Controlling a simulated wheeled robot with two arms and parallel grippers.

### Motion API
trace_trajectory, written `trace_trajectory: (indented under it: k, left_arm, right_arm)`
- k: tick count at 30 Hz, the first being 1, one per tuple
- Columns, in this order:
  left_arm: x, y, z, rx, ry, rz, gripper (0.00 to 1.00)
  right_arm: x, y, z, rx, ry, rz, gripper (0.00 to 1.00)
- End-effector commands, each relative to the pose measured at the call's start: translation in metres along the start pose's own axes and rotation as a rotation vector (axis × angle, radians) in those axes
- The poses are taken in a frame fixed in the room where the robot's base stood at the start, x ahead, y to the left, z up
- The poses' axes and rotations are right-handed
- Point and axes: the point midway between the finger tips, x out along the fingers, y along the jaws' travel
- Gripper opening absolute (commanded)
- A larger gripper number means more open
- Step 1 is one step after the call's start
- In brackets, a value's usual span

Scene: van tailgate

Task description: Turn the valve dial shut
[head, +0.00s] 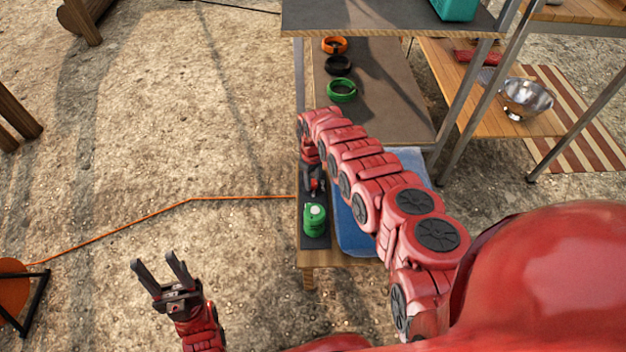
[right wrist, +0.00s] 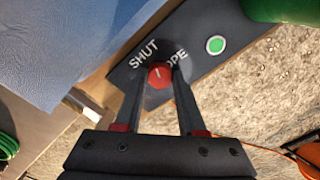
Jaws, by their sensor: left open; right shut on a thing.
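The valve dial (right wrist: 160,75) is a small round red knob on a dark panel (right wrist: 196,72). In the right wrist view it sits between the fingertips of my right gripper (right wrist: 158,82), which is shut on it. A pale mark on the dial points roughly up the picture, near the gap between the printed words; its exact setting is hard to tell. The panel reads "SHUT" on the left and "OPE" on the right, with a finger by the last letters. In the head view my right gripper (head: 314,186) is over the dark panel (head: 315,242). My left gripper (head: 162,272) is open and empty over the ground.
A green canister (head: 315,219) stands on the panel end. A round green light (right wrist: 215,45) is on the panel. A blue sheet (head: 354,236) lies beside it. Orange, black and green rings (head: 341,90) lie on the shelf behind. An orange cord (head: 130,227) crosses the ground.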

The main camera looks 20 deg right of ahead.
Motion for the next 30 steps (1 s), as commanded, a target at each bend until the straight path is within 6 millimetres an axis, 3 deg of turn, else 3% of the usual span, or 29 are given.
trace_trajectory:
  k: [13, 30]
  left_arm:
    - [-0.0035, 0.0001, 0.0000, 0.001, 0.003, 0.004, 0.50]
    - [-0.0039, 0.0001, -0.0001, 0.002, 0.004, 0.005, 0.50]
  right_arm:
    - [0.0002, 0.0001, -0.0007, -0.294, 0.002, 0.001, 0.00]
    - [-0.0002, 0.0003, -0.0007, -0.368, 0.002, 0.001, 0.00]
